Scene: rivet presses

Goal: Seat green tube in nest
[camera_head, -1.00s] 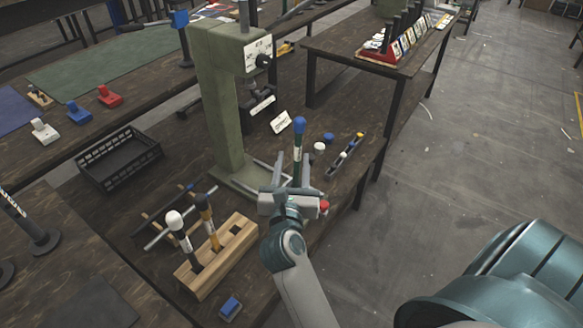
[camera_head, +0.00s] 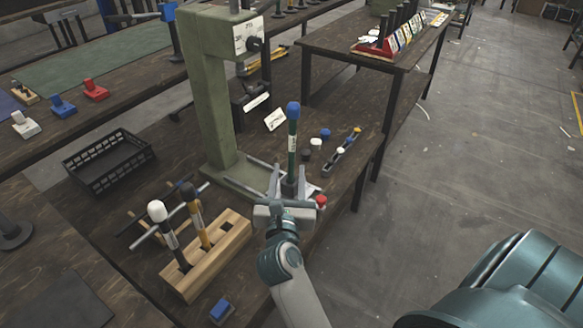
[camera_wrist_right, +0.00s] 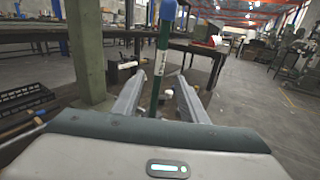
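The green tube (camera_head: 292,150) stands upright with a blue top and a pale label, at the front of the green press (camera_head: 208,110). Its lower end is hidden by my right gripper in the head view, so I cannot tell how it sits in the nest. My right gripper (camera_head: 289,184) is open, its two fingers spread on either side of the tube. In the right wrist view the tube (camera_wrist_right: 162,70) stands between the fingers (camera_wrist_right: 158,97), with gaps on both sides. My left gripper is not in view.
A wooden block (camera_head: 218,262) left of my right gripper holds tubes with white and dark tops and has an empty hole. A red knob (camera_head: 321,201), small caps and a narrow tray (camera_head: 343,151) lie right of the tube. A black crate (camera_head: 108,160) stands at left.

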